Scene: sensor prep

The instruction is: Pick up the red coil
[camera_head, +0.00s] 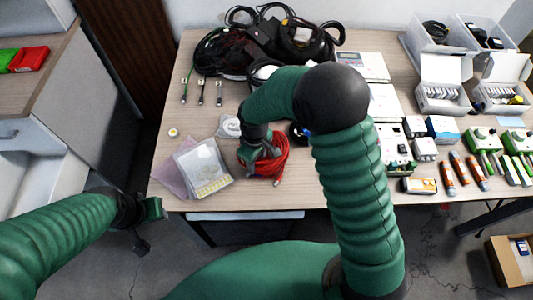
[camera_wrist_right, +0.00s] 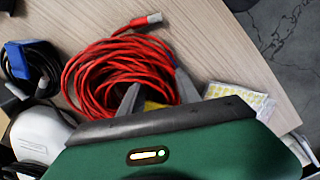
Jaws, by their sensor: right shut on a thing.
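The red coil (camera_head: 269,166) is a bundle of red cable on the wooden table near its front edge. My right gripper (camera_head: 258,157) comes down over its left part and hides some of it. In the right wrist view, the red coil (camera_wrist_right: 112,72) has a plug end sticking out at the top, and the fingers of my right gripper (camera_wrist_right: 158,84) are in among its strands at the lower right, shut on it. My left gripper (camera_head: 149,212) is off the table's front left corner, away from the coil; its finger opening is unclear.
A clear bag (camera_head: 203,168) lies just left of the coil. A dark cable with a blue part (camera_wrist_right: 26,62) and a white rounded device (camera_wrist_right: 38,132) lie close by. Black cables (camera_head: 285,40) fill the back; boxes and boards (camera_head: 418,140) stand right.

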